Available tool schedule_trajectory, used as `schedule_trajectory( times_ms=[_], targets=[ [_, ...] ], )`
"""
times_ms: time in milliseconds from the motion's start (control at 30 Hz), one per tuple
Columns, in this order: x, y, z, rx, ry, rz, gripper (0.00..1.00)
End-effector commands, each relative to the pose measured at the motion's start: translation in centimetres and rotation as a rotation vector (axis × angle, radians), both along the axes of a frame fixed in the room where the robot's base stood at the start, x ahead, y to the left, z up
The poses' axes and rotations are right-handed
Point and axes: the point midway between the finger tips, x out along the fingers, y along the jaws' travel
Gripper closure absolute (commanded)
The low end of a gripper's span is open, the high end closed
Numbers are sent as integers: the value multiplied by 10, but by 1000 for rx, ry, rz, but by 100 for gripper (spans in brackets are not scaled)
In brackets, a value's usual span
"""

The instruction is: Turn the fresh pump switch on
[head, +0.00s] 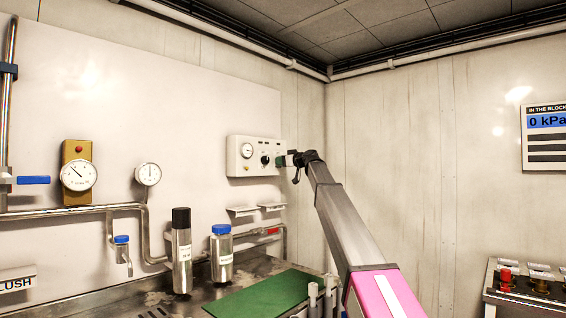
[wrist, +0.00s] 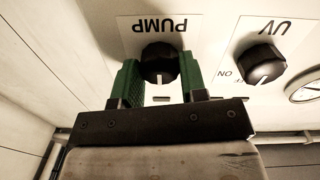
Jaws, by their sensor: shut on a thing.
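The fresh pump switch is a round black knob (wrist: 160,58) under the label PUMP, which shows upside down in the wrist view. My gripper (wrist: 161,70) has its green fingers on both sides of the knob and is shut on it. A white mark on the knob points down in that picture, toward my gripper. The labels around this knob are partly hidden by my fingers. In the head view my gripper (head: 286,160) is at the right end of the white control box (head: 237,166) on the wall, and it hides the pump knob there.
A black UV knob (wrist: 260,65) sits beside the pump knob, with a round gauge (wrist: 305,88) past it. Small shelves (head: 242,210) are under the box. Bottles (head: 181,250) and a green mat (head: 262,296) are on the counter below. A wall display (head: 545,137) reads 0 kPa.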

Motion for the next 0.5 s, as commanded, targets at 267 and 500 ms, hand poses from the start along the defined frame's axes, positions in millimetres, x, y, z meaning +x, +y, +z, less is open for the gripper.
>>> schedule_trajectory(
  times_ms=[267, 500],
  targets=[
    [0, 0, 0, 48, 63, 1, 84],
    [0, 0, 0, 159, 204, 1, 84]
  ],
)
